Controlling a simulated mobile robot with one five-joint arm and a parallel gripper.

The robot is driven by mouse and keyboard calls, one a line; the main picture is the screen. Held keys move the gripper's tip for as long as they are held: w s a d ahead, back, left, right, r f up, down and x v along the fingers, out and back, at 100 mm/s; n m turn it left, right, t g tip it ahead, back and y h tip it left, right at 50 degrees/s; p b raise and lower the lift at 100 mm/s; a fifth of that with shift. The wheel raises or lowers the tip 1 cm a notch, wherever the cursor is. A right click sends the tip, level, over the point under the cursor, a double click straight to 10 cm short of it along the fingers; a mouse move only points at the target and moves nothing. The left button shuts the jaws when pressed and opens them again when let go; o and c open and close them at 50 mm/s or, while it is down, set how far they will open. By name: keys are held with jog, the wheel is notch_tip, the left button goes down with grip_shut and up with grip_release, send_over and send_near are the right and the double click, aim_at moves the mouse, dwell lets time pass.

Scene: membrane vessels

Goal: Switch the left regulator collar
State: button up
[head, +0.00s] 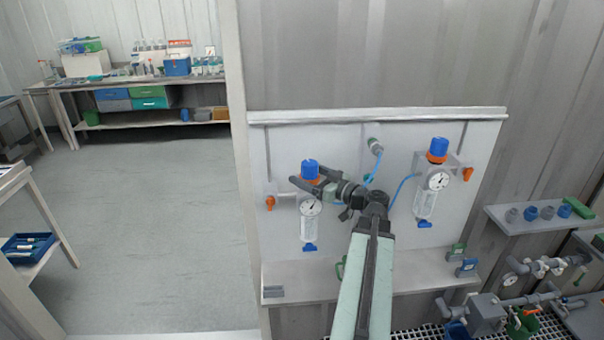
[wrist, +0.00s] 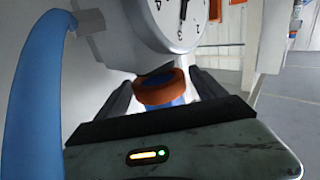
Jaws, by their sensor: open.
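The left regulator has a blue knob (head: 310,165), an orange collar (head: 311,178) under it, a round gauge (head: 311,206) and a clear bowl (head: 308,228). My gripper (head: 307,175) is open at the left regulator, with its fingers at collar height. In the wrist view, which looks upside down, the orange collar (wrist: 162,88) lies between the two dark fingers of my gripper (wrist: 161,83). Whether either finger touches the collar cannot be told. The blue knob (wrist: 178,102) is mostly hidden behind the gripper body, and the gauge (wrist: 180,20) is close by.
A second regulator with a blue knob (head: 439,146) and gauge (head: 438,181) is on the panel (head: 345,130) to the right. An orange valve handle (head: 270,203) sits left of the left regulator. Blue tubing (head: 399,190) runs between them. A shelf (head: 420,268) lies below.

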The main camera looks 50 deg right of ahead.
aim_at(318, 179)
jog(key=s, duration=0.5)
jog(key=shift+s+d, duration=0.25)
jog(key=shift+s, duration=0.15)
